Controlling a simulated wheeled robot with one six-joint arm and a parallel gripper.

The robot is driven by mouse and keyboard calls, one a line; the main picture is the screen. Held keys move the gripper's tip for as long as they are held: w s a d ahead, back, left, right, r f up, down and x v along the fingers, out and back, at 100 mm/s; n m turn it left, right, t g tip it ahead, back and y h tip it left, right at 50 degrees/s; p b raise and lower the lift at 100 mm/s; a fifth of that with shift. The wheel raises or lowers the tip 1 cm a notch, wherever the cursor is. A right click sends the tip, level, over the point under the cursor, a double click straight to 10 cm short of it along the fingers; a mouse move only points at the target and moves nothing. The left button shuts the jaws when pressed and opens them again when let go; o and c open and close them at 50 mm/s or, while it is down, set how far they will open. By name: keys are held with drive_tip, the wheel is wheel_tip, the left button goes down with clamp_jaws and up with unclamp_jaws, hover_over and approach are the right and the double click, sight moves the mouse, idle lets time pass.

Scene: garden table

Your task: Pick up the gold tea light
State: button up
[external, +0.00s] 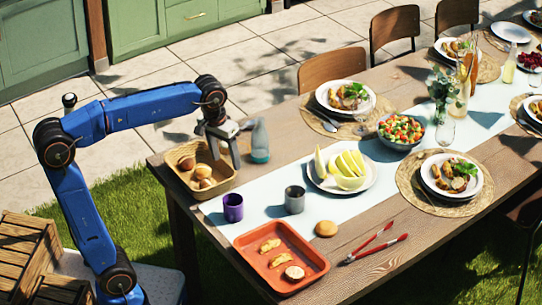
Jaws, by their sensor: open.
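I cannot make out a gold tea light for certain in the external view. My gripper (225,158) is open and points down over the right side of the bread basket (176,178), at the table's far left corner. Nothing shows between its fingers. A grey-blue bottle (260,142) stands just to the right of the gripper. My gripper and the basket hide part of the table there.
A purple cup (233,207), a grey cup (295,199), an orange tray (318,265), a round tan bun-like thing (327,229) and red-handled utensils (376,249) lie nearer. A plate with melon slices (371,180) and a salad bowl (400,142) stand right.

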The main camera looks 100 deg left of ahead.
drive_tip(key=a+r+n, duration=0.2)
drive_tip(key=a+n, duration=0.2)
drive_tip(key=a, duration=0.8)
drive_tip(key=r+n+g+h, duration=0.1)
drive_tip(key=n, duration=0.3)
hover_over(226, 148)
drive_tip(key=a, duration=0.2)
drive_tip(key=f, duration=1.1)
drive_tip(key=shift+s+d+f, duration=0.1)
drive_tip(key=shift+d+f, duration=0.15)
drive_tip(key=shift+f, duration=0.15)
drive_tip(key=shift+s+a+f, duration=0.1)
drive_tip(key=shift+f, duration=1.25)
drive_tip(key=shift+s+f, duration=0.1)
drive_tip(key=shift+f, duration=1.25)
drive_tip(key=shift+c, duration=0.7)
drive_tip(key=c, duration=1)
